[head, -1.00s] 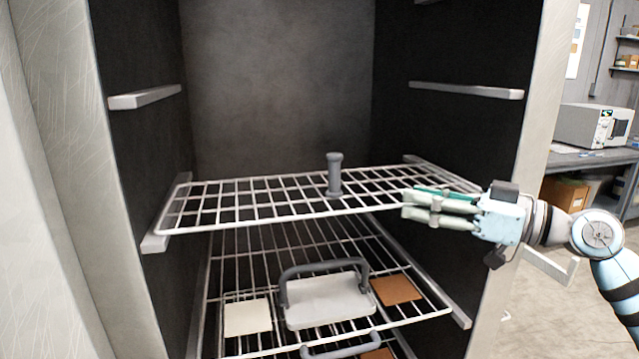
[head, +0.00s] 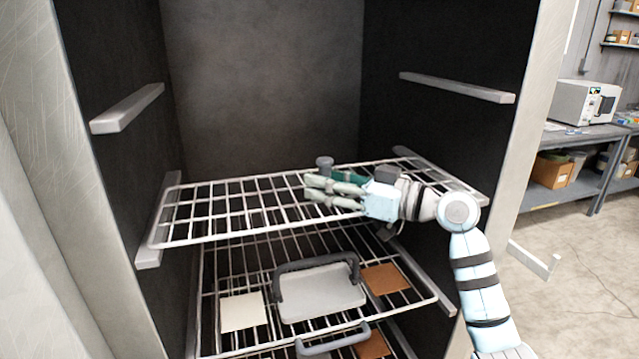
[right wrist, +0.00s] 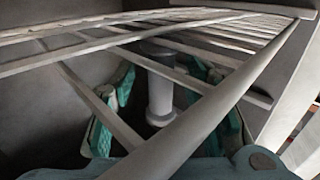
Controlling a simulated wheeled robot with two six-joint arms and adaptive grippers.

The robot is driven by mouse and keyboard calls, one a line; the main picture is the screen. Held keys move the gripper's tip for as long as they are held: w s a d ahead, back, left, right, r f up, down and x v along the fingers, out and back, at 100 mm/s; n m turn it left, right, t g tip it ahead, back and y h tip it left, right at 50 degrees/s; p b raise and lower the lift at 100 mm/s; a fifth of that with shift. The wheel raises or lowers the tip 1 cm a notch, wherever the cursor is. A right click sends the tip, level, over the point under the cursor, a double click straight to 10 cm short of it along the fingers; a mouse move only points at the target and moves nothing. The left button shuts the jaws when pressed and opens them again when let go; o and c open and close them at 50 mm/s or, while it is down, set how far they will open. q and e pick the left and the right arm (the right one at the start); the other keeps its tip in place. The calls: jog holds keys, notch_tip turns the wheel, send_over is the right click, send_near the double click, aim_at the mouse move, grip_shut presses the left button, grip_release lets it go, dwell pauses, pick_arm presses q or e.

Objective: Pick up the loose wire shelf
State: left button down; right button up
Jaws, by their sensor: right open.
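The upper wire shelf (head: 215,217), a white grid with a grey upright post handle (head: 324,163), lies across the side rails inside the dark booth. My right gripper (head: 312,188) is at the handle, level with its lower part, and hides it in the head view. In the right wrist view the handle (right wrist: 160,88) stands between the two green-padded fingers (right wrist: 162,108), with gaps on both sides. The gripper is open and not closed on it. Shelf wires cross in front of the fingers there. My left gripper is not in view.
A lower wire shelf (head: 259,345) carries a grey tray with a handle (head: 318,292), a cream plate (head: 242,312) and a brown plate (head: 385,279). Empty rails (head: 458,87) sit higher on the walls. The space above the upper shelf is clear.

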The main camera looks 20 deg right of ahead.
jog(key=shift+w+a, duration=0.15)
jog(key=shift+a, duration=0.1)
jog(key=shift+d+f, duration=0.1)
jog(key=shift+d, duration=0.05)
grip_shut()
